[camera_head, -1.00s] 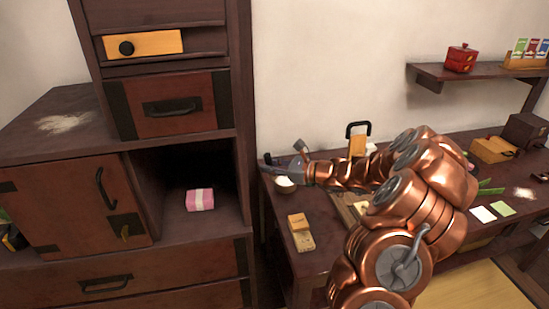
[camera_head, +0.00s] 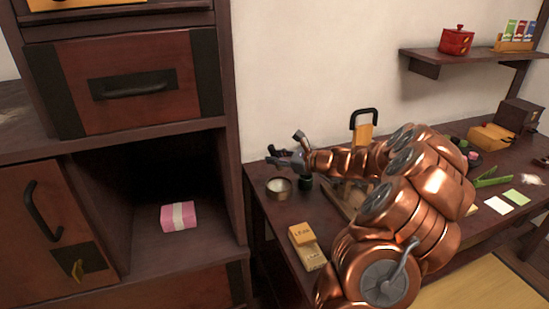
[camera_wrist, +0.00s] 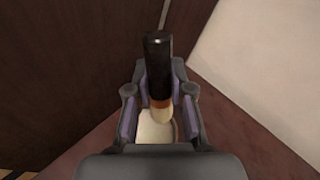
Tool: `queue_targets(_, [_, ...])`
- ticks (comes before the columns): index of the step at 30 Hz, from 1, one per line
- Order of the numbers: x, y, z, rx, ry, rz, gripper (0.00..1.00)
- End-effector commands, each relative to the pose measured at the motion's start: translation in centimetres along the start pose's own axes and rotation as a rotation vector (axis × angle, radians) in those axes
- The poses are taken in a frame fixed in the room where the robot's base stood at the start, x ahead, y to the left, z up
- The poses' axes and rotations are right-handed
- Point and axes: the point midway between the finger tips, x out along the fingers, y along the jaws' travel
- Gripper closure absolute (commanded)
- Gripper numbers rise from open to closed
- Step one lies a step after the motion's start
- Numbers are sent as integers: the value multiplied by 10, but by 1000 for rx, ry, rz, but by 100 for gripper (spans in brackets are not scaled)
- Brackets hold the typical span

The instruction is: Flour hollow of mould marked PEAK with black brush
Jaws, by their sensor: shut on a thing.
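My gripper (camera_head: 288,160) is at the left end of the table, shut on the black brush. In the wrist view the brush's black handle (camera_wrist: 158,60) stands between the fingers, with a copper-coloured band and pale bristles (camera_wrist: 160,116) below it. A round bowl with pale contents (camera_head: 278,188) stands on the table just below the gripper; a pale patch shows beneath the bristles in the wrist view. A yellow wooden mould (camera_head: 302,235) with small dark lettering, too small to read surely, lies nearer, on or against a second wooden piece (camera_head: 311,259). Its hollow cannot be made out.
A dark small cup (camera_head: 305,182) stands beside the bowl. A cabinet with an open niche holding a pink parcel (camera_head: 179,217) is close on the left. A wooden block with a black handle (camera_head: 362,128) stands behind my arm. White and green cards (camera_head: 516,196) lie right.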

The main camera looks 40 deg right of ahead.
Motion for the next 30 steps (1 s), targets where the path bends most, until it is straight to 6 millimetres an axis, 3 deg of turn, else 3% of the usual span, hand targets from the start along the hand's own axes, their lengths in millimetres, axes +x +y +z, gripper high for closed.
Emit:
queue_targets(14, [10,13,-43,1,-1,1,100])
queue_targets(30, [11,13,-46,0,-1,0,100])
